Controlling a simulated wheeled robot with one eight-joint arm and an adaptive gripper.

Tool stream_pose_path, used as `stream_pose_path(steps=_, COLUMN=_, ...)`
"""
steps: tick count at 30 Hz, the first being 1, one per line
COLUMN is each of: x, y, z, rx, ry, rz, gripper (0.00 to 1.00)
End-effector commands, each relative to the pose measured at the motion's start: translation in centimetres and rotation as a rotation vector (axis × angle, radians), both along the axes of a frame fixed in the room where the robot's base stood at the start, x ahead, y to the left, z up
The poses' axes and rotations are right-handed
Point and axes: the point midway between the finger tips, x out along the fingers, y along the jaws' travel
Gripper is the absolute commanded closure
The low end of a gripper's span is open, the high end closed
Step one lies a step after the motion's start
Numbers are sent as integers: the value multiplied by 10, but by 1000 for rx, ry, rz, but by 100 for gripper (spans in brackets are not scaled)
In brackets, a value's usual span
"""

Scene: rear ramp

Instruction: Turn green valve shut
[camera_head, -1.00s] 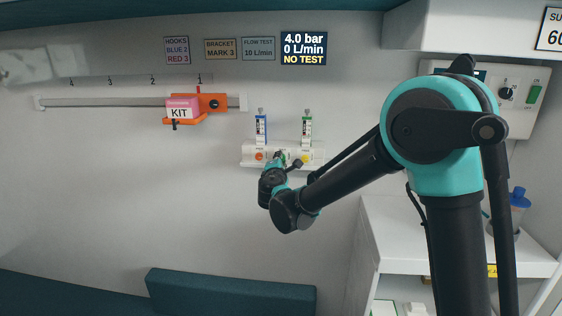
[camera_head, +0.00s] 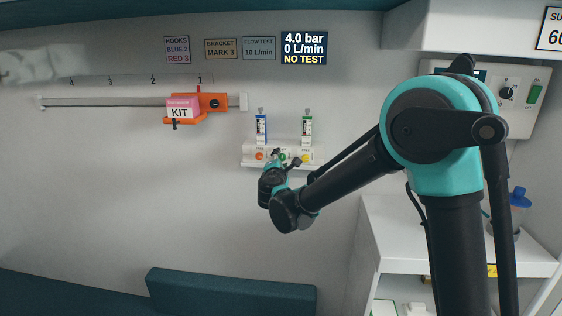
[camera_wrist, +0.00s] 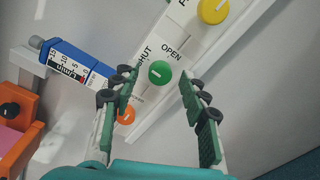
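The green valve (camera_wrist: 158,73) is a round knob with a short white mark, on a white panel (camera_wrist: 182,48) between the words SHUT and OPEN. My gripper (camera_wrist: 160,80) is open and empty, with one finger on each side of the knob in the wrist view. I see gaps between knob and fingers; contact does not show. In the head view my gripper (camera_head: 286,158) is at the wall panel, with a bit of the green valve (camera_head: 284,156) between its fingers. The display (camera_head: 304,48) reads 4.0 bar, 0 L/min, NO TEST.
An orange knob (camera_wrist: 126,115) and a yellow knob (camera_wrist: 214,9) flank the green one. A blue flowmeter (camera_wrist: 77,65) stands close to the left finger. A green flowmeter (camera_head: 307,128) stands above the yellow knob. A rail bracket with a pink kit (camera_head: 181,108) is left.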

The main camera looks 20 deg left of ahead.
Motion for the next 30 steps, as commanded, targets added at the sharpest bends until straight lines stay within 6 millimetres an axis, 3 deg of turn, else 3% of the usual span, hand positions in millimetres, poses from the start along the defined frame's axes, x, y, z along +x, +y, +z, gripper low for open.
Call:
stream_pose_path(steps=8, x=-5, y=-1, z=1, rx=-1, ry=-1, rz=0, gripper=56)
stream_pose_path(steps=21, x=-83, y=-19, z=4, rx=0, ry=-1, rz=4, gripper=56)
stream_pose_path(steps=30, x=-114, y=-28, z=6, rx=0, ry=0, rz=0, gripper=56)
